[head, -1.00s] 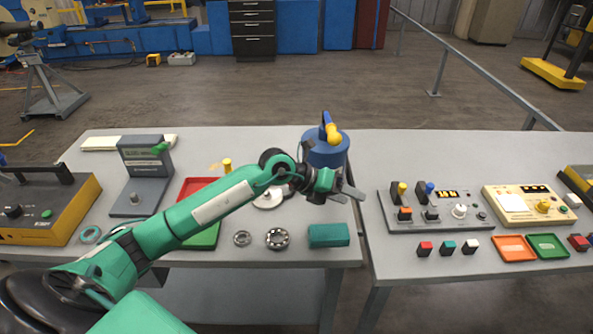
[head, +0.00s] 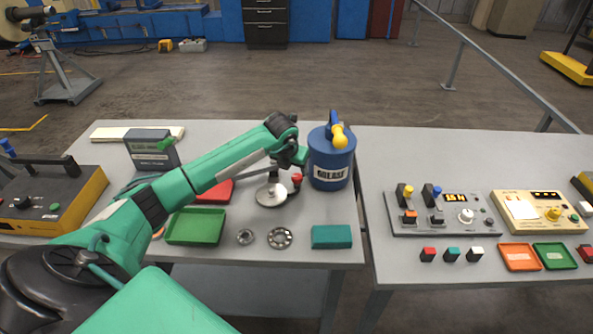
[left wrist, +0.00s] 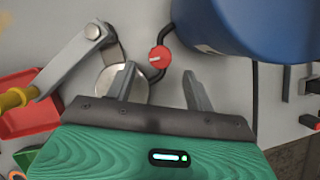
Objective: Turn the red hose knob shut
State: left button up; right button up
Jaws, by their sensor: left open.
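The red hose knob (head: 297,178) sits on a dark hose beside the blue grease canister (head: 331,168). In the left wrist view the knob (left wrist: 160,57), with a pale pointer mark, appears between and slightly beyond my left fingertips. My left gripper (left wrist: 160,75) is open and empty, one finger on each side of the knob in the picture; I see no contact. In the head view its fingers are largely hidden behind the wrist. The canister also fills the top of the left wrist view (left wrist: 225,22). My right gripper is not in view.
A round metal plate (head: 271,193) with a grey lever lies left of the knob. Control panels (head: 443,212) stand on the right table. The canister closely bounds the knob's right side.

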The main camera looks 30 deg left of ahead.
aim_at(297, 176)
pick_arm(q)
jog(key=shift+p+x, duration=0.5)
jog(key=shift+x, duration=2.25)
jog(key=shift+c, duration=0.2)
jog(key=c, duration=0.9)
